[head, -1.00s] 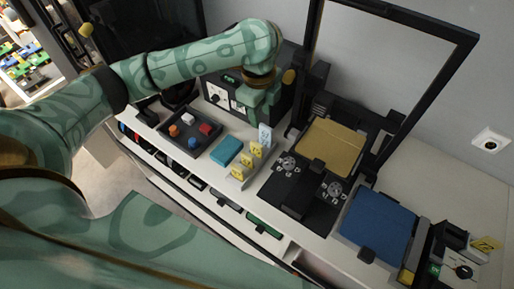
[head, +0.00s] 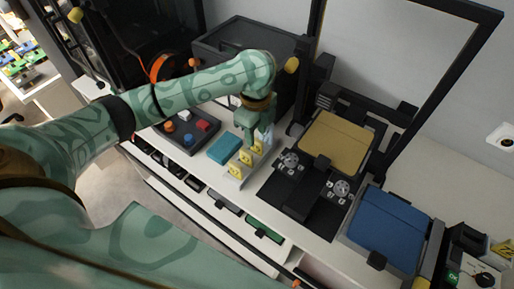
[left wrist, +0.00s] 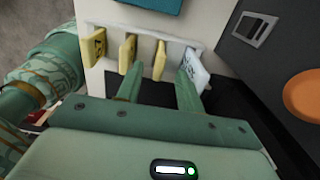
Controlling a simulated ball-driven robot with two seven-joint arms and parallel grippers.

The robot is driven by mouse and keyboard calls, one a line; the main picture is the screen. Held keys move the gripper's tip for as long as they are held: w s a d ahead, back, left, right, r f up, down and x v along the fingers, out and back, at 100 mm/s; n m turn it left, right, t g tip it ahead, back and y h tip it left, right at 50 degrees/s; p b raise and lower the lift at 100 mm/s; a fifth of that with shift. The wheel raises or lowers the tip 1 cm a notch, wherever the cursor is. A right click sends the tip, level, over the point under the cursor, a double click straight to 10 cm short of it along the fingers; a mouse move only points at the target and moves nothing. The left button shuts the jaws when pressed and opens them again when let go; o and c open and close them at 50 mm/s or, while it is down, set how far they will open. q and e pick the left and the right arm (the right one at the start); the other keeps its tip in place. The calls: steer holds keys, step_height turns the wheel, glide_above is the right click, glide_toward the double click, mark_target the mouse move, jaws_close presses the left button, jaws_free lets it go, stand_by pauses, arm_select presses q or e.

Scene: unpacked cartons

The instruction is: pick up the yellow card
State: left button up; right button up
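Three yellow cards and one pale blue-white card stand upright in a row in a white holder (left wrist: 208,45). In the head view the yellow cards are the nearest (head: 235,169), the middle (head: 246,157) and the farthest one (head: 258,146). The pale card (left wrist: 192,68) stands beyond them, partly hidden by my gripper in the head view. My left gripper (head: 251,141) is over the far end of the row. In the left wrist view its fingers (left wrist: 160,80) are apart, with the farthest yellow card (left wrist: 160,61) in line with the gap. I cannot tell whether they touch it. My right gripper is not in view.
A teal box (head: 224,149) lies beside the cards. A dark tray (head: 187,134) with small coloured blocks is left of it. A black device with a tan pad (head: 334,143) stands right of the cards, and a blue pad (head: 386,229) farther right.

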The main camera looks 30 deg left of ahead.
mark_target(257, 139)
arm_select(q)
step_height(257, 139, down, 4)
steer(key=shift+r+b, duration=0.1)
steer(key=shift+b, duration=0.7)
steer(key=shift+r, duration=0.1)
jaws_close()
steer(key=shift+r, duration=0.1)
steer(key=shift+r+p, duration=0.3)
steer(key=shift+p, duration=0.05)
step_height(257, 139, up, 3)
steer(key=shift+f+p, duration=0.2)
steer(key=shift+p, duration=0.65)
steer(key=s+d+r+p, duration=0.7)
steer(key=s+d+r, duration=0.1)
steer(key=s, duration=0.3)
steer(key=shift+s+d+r, duration=0.15)
steer(key=shift+d+r, duration=0.15)
steer(key=shift+r, duration=0.5)
